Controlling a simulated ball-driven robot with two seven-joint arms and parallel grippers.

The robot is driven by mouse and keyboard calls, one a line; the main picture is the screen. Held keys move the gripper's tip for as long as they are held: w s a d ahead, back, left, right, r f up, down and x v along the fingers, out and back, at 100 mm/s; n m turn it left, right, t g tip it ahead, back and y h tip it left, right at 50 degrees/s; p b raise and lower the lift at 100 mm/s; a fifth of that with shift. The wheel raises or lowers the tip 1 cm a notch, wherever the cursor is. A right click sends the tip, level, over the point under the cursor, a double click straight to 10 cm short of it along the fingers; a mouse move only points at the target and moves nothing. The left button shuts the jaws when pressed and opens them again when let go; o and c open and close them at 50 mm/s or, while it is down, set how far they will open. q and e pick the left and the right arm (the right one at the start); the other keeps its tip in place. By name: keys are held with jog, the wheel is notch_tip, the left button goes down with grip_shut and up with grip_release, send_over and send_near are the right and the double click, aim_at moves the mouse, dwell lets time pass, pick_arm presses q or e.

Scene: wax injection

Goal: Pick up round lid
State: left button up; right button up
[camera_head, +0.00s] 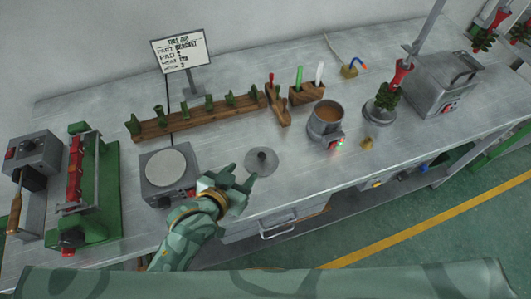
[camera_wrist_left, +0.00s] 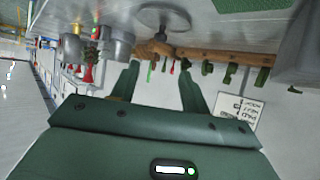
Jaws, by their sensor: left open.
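The round lid (camera_head: 261,161) is a grey disc with a small upright knob. It lies flat on the metal bench near the middle of the head view. My left gripper (camera_head: 243,177) is open and empty, just to the left of the lid and near its front edge, apart from the knob. In the left wrist view the two fingers (camera_wrist_left: 160,86) stand wide apart with nothing between them. My right gripper is not in view.
A hot plate (camera_head: 166,168) stands left of my gripper. A wooden rack (camera_head: 190,118) runs behind. The wax pot (camera_head: 325,121) is right of the lid, with a wooden tool stand (camera_head: 306,94) beyond. The bench front edge is close; bare metal surrounds the lid.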

aim_at(261, 156)
pick_arm(q)
jog(key=b+x, duration=0.2)
jog(key=x, duration=0.5)
jog(key=shift+w+d+f, duration=0.1)
jog(key=shift+w+f, duration=0.1)
jog(key=shift+f, duration=0.05)
jog(key=shift+w+d+f, duration=0.2)
jog(key=shift+w+f, duration=0.1)
jog(key=shift+w, duration=0.15)
jog(key=b+x, duration=0.1)
jog(key=x, duration=0.1)
jog(key=b+x, duration=0.1)
jog(key=shift+w+d+f, duration=0.1)
jog(key=shift+d+f, duration=0.05)
jog(key=shift+f, duration=0.35)
jog(key=shift+w+d+f, duration=0.15)
jog(key=shift+w+d, duration=0.05)
jog(key=shift+w, duration=0.2)
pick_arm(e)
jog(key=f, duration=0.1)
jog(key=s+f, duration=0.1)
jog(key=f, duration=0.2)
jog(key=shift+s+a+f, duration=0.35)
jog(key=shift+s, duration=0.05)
pick_arm(q)
jog(key=shift+s, duration=0.1)
jog(key=shift+c, duration=0.4)
grip_shut()
